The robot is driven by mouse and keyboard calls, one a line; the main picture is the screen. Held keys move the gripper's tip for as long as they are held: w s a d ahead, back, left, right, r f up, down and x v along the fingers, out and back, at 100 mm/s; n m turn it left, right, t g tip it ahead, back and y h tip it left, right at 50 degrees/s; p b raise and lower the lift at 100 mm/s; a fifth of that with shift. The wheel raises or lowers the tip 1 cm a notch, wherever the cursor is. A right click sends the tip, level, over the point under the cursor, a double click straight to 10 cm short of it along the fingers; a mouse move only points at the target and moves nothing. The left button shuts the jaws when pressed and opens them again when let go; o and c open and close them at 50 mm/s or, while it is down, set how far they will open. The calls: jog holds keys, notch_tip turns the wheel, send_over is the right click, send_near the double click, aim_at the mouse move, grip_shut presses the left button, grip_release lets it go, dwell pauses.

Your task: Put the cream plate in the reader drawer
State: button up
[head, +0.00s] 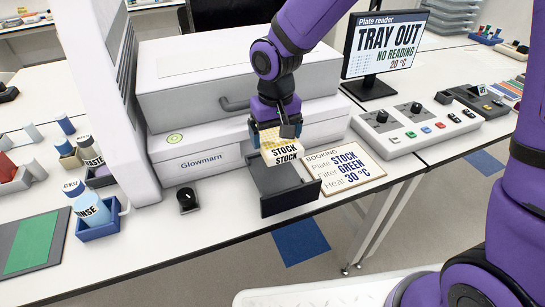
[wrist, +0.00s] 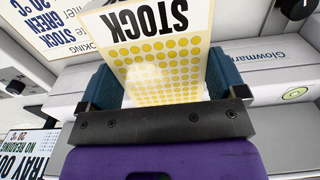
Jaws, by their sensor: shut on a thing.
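The cream plate (head: 283,153), labelled STOCK and marked with yellow dots on top, is in my gripper (head: 273,128). In the wrist view, the plate (wrist: 160,60) lies between the two blue fingers of my gripper (wrist: 160,88), which are shut on it. The reader drawer (head: 290,199) is dark grey and pulled out from the front of the white Glowmarn reader (head: 205,163). The plate is at the drawer's back end, above or partly inside it; I cannot tell whether it touches the drawer floor. The drawer's front part looks empty.
A booking card (head: 346,168) lies right of the drawer. A monitor (head: 388,45) reads TRAY OUT, NO READING, 20 °C. A control box (head: 415,128) with knobs stands at right. A black knob (head: 187,199) and a bottle in a blue holder (head: 97,218) are at left.

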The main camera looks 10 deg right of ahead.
aim_at(275, 173)
jog(key=shift+w+f, duration=0.15)
jog(key=shift+f, duration=0.25)
notch_tip(275, 173, down, 9)
jog(key=shift+f, duration=0.1)
jog(key=o, duration=0.7)
jog(key=shift+f, duration=0.1)
